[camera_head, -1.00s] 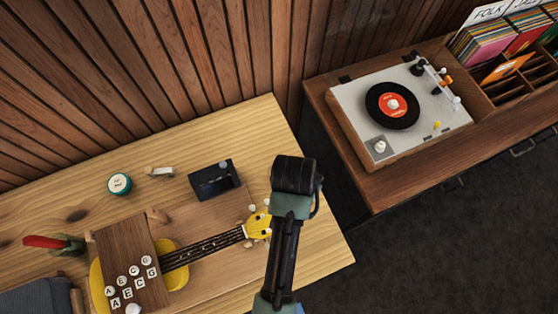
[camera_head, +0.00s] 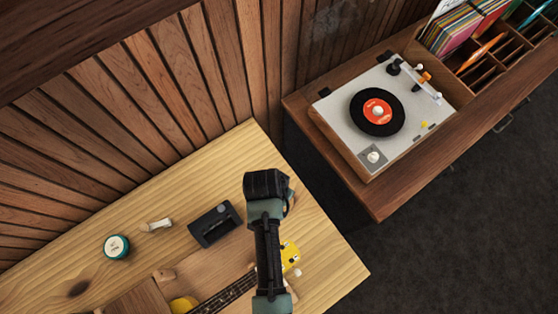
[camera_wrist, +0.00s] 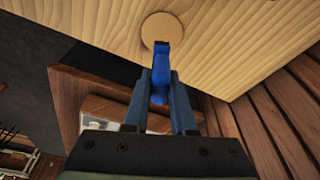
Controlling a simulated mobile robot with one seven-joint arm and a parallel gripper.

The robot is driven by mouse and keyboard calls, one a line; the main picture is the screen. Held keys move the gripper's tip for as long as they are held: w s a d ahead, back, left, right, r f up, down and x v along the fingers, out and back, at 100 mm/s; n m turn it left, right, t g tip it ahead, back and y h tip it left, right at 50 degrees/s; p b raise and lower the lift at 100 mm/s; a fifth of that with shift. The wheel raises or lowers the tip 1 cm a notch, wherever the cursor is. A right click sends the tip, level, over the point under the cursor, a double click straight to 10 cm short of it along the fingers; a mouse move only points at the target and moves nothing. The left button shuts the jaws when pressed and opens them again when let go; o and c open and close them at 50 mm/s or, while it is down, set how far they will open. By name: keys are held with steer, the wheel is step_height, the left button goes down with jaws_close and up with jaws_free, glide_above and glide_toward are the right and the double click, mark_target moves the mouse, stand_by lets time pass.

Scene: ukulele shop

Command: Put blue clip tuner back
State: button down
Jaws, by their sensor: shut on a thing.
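The blue clip tuner (camera_wrist: 160,73) is between the fingers of my gripper (camera_wrist: 160,92) in the wrist view, and the gripper is shut on it. The tuner's dark-tipped end sticks out past the fingers, over a round pale wooden disc (camera_wrist: 162,27) on the light wood table. I cannot tell whether the tuner touches the disc. In the head view my arm reaches over the right part of the table (camera_head: 325,266); the gripper's fingers and the tuner are hidden there.
A record player (camera_head: 340,103) stands on the cabinet at right. A slatted wall runs behind.

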steer(key=shift+f, duration=2.7)
steer(key=shift+f, duration=0.2)
steer(key=c, duration=0.7)
jaws_free()
steer(key=shift+c, duration=0.2)
steer(key=shift+r, duration=0.1)
steer(key=v, duration=1.2)
steer(key=shift+r, duration=0.15)
steer(key=shift+w, duration=0.1)
